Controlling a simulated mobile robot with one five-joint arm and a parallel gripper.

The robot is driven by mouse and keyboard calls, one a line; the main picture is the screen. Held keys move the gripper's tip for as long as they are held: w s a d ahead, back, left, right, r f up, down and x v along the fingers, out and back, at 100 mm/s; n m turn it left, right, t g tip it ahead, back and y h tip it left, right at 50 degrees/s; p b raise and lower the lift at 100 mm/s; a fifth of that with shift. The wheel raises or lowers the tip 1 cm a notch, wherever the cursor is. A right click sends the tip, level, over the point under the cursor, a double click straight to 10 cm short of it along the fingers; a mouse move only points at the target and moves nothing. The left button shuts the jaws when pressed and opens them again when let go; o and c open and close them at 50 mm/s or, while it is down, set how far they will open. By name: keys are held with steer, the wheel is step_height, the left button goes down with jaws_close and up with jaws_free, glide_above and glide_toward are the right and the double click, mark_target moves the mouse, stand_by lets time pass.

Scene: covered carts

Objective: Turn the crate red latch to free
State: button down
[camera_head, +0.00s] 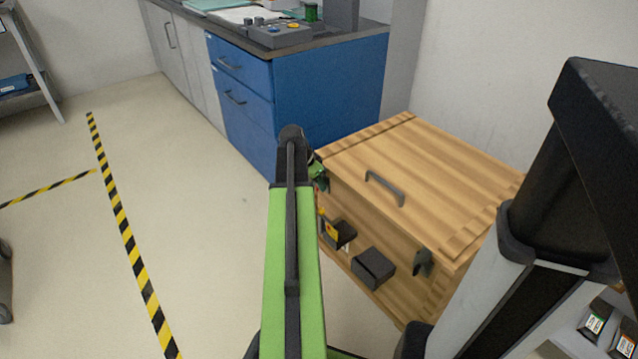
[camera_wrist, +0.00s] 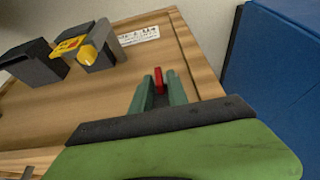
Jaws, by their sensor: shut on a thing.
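The wooden crate (camera_head: 440,180) stands on the floor, lid closed, with a dark handle (camera_head: 384,188) on top. The red latch (camera_wrist: 159,80) is a thin upright piece near the crate face's edge in the wrist view. My gripper (camera_wrist: 160,84) is shut on the red latch, with one green finger on each side of it. In the head view my gripper (camera_head: 318,172) is at the crate's upper left corner, largely behind my arm, and the red latch cannot be made out there. The latch's base is hidden by the fingers.
A yellow part (camera_wrist: 98,45) on a dark block sits beside a white label (camera_wrist: 139,35) on the same face. A second dark block (camera_head: 373,268) and a dark clasp (camera_head: 423,262) stick out from the crate. A blue cabinet (camera_head: 325,95) stands close behind.

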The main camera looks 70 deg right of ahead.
steer(key=shift+w+f+n+g+y+b, duration=0.15)
steer(key=shift+g+y+b, duration=0.15)
steer(key=shift+g, duration=0.2)
steer(key=shift+w+f+n+g+y+b, duration=0.15)
steer(key=shift+g+y, duration=0.15)
steer(key=shift+g, duration=0.2)
steer(key=g+y+b, duration=0.1)
steer(key=g+b, duration=0.1)
steer(key=n+g+y+b, duration=0.1)
steer(key=g+b, duration=0.2)
steer(key=shift+w+y, duration=0.2)
steer(key=shift+y, duration=0.2)
steer(key=shift+b, duration=0.35)
steer(key=shift+r, duration=0.1)
steer(key=c, duration=1.5)
jaws_free()
